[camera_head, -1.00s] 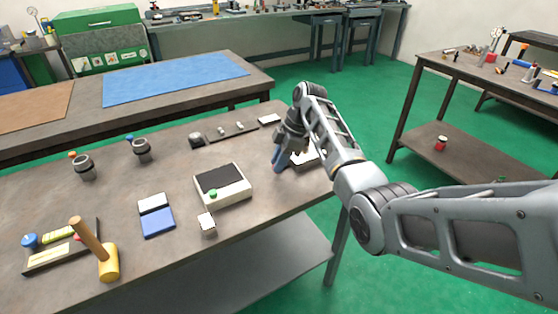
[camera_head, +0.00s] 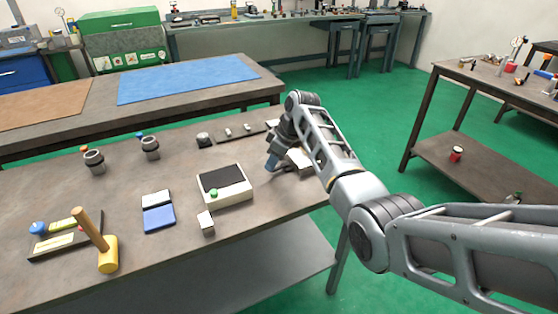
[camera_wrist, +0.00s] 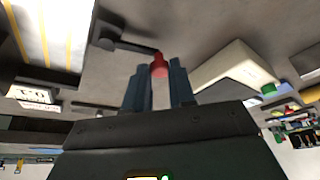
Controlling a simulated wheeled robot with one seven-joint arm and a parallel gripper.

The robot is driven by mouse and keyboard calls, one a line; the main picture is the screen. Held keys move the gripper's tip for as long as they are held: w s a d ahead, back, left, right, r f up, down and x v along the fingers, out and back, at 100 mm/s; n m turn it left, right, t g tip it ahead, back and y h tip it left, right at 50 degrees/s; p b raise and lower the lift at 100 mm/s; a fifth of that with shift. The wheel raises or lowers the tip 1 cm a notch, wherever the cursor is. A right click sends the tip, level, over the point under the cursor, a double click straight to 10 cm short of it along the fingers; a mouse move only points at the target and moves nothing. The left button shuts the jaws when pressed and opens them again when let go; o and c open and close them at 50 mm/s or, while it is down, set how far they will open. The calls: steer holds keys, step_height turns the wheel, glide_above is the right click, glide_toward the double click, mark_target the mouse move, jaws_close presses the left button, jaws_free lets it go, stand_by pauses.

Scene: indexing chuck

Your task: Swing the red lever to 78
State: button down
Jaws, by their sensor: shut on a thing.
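The red knob (camera_wrist: 159,66) of the lever stands between the two blue fingers of my gripper (camera_wrist: 158,84) in the wrist view. My gripper is shut on it. The lever's dark arm (camera_wrist: 130,46) runs from the knob to a round dark pivot (camera_wrist: 106,39) at the upper left. A pale plate with yellow lines (camera_wrist: 50,28) lies beyond the pivot; I cannot read a number on it. In the head view my gripper (camera_head: 271,162) is low over the bench's right end, and the lever is hidden by my gripper and arm.
A white box with a dark top and green button (camera_head: 224,185) stands close left of my gripper.

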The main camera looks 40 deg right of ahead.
steer(key=shift+w+r+m+h, duration=0.1)
steer(key=shift+w+m+h, duration=0.3)
steer(key=shift+m, duration=0.3)
steer(key=shift+w, duration=0.1)
steer(key=c, duration=0.9)
jaws_free()
steer(key=shift+c, duration=0.2)
steer(key=v, duration=0.7)
steer(key=shift+s+r, duration=0.25)
steer(key=shift+r, duration=0.05)
steer(key=shift+s, duration=0.1)
